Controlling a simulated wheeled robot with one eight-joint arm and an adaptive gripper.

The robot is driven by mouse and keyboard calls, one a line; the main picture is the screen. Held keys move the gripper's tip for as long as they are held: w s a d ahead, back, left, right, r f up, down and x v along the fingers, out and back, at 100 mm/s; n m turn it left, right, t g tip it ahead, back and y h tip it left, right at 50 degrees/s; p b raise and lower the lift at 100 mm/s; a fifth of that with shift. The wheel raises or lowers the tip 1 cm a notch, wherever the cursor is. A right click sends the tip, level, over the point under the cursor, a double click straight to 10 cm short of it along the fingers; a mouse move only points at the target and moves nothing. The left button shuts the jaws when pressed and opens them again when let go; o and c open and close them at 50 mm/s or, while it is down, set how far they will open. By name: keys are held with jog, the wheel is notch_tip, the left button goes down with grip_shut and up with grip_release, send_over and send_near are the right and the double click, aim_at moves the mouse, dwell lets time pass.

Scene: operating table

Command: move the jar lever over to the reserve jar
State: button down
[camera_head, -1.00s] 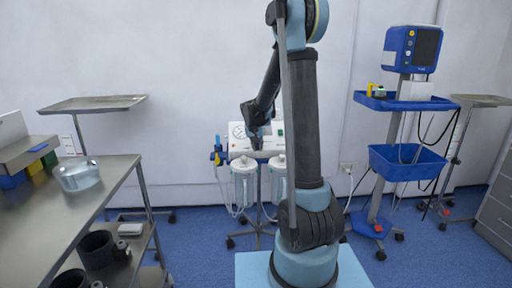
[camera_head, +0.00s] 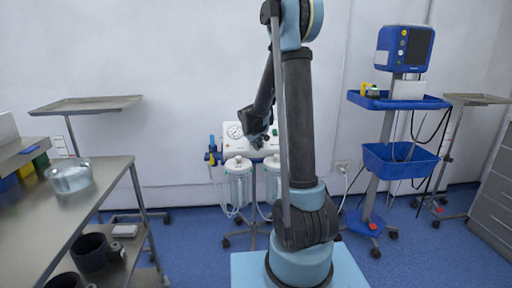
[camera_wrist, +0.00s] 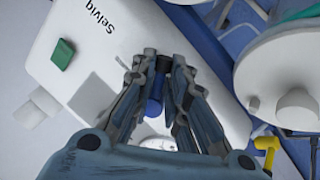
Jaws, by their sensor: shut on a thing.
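The white suction unit (camera_head: 234,146) stands against the back wall, with a round gauge on its front. Two clear jars with white lids hang below it, a left jar (camera_head: 238,185) and a right jar (camera_head: 271,172) partly hidden by my arm. In the wrist view, the jar lever (camera_wrist: 154,106) is a blue handle with a dark end on the white housing. My gripper (camera_wrist: 162,68) is shut on it, fingers on either side. In the head view my gripper (camera_head: 259,141) is at the unit's front, the lever too small to make out. Which jar is the reserve cannot be told.
A steel table (camera_head: 105,192) with a glass bowl (camera_head: 70,176) is at the left. A blue monitor cart (camera_head: 400,160) with cables stands at the right. A white lid (camera_wrist: 290,75) and a yellow fitting (camera_wrist: 268,144) lie close to my gripper in the wrist view.

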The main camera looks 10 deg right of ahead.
dwell(0.4)
jog(key=c, duration=1.6)
grip_release()
jog(key=shift+o, duration=0.2)
jog(key=v, duration=1.2)
jog(key=shift+f, duration=0.1)
